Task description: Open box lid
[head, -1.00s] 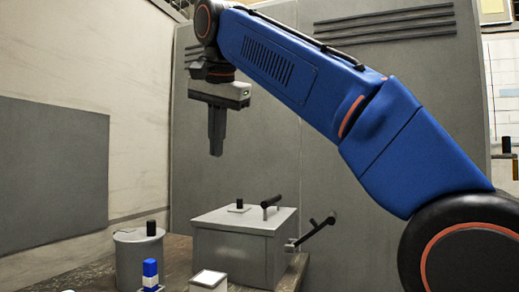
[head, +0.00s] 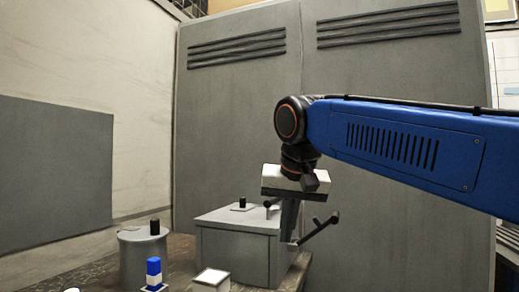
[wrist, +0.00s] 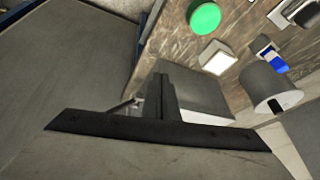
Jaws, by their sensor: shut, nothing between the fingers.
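The grey box (head: 235,250) stands on the table in the head view, its lid (head: 225,217) closed. A dark lever handle (head: 320,230) sticks out from its right side. A short bar (head: 269,205) on the lid is partly hidden by my gripper. My gripper (head: 287,238) is shut and empty, pointing down in front of the box's right end in the picture. I cannot tell if it touches the box. In the wrist view my shut fingers (wrist: 160,85) overlap the box (wrist: 195,88).
A grey cylinder (head: 140,262) with a black knob stands left of the box. A blue-and-white block (head: 153,272) and a white-topped cube (head: 211,281) are in front. The wrist view shows a green disc (wrist: 205,18). A tall grey cabinet (head: 240,130) stands behind.

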